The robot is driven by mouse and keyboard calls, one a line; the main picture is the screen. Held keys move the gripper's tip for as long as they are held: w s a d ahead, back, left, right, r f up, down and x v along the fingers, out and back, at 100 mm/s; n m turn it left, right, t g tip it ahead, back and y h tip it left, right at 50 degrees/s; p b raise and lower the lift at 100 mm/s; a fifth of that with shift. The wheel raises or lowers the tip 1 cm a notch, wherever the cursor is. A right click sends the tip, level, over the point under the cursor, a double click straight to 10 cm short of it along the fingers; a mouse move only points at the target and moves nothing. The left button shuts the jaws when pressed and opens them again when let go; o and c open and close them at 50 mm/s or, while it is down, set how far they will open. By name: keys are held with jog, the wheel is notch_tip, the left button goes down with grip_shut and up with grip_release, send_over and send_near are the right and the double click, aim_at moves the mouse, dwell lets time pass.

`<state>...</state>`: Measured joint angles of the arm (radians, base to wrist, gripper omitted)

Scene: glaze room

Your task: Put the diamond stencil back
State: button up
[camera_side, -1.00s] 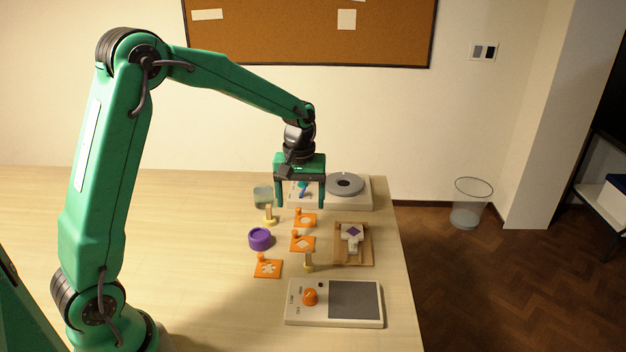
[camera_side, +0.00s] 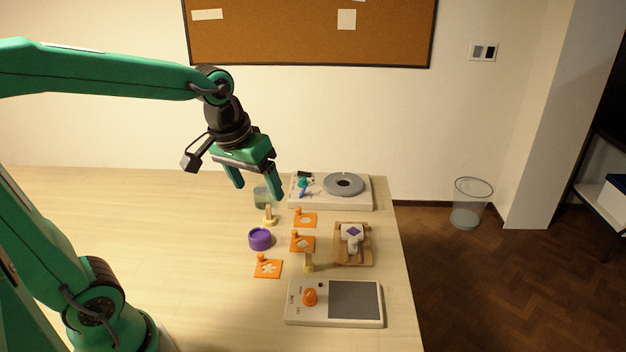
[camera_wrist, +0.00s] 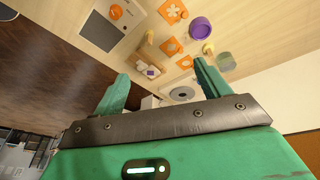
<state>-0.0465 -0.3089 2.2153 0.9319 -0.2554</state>
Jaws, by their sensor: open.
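The orange stencil with what looks like a diamond cut-out (camera_side: 302,244) lies flat on the table, its small orange knob up. It also shows in the wrist view (camera_wrist: 169,46). An orange stencil with a rounder opening (camera_side: 305,220) lies behind it, and one with a flower opening (camera_side: 268,268) lies in front. A white piece bearing a purple diamond (camera_side: 353,232) rests on the wooden tray (camera_side: 366,257). My gripper (camera_side: 257,190) is open and empty, tilted in the air above the table's back part, left of the stencils; its fingers show in the wrist view (camera_wrist: 160,75).
A purple round pot (camera_side: 260,239), a glass jar (camera_side: 262,197) and two wooden-handled pieces (camera_side: 270,216) (camera_side: 308,263) stand near the stencils. The table's left is clear.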

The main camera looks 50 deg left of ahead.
jog(key=s+d+m+t, duration=0.1)
jog(key=s+m+t, duration=0.1)
jog(key=s, duration=0.7)
jog(key=shift+d+r+m, duration=0.15)
jog(key=shift+d+m, duration=0.1)
jog(key=shift+m, duration=0.45)
dwell(0.4)
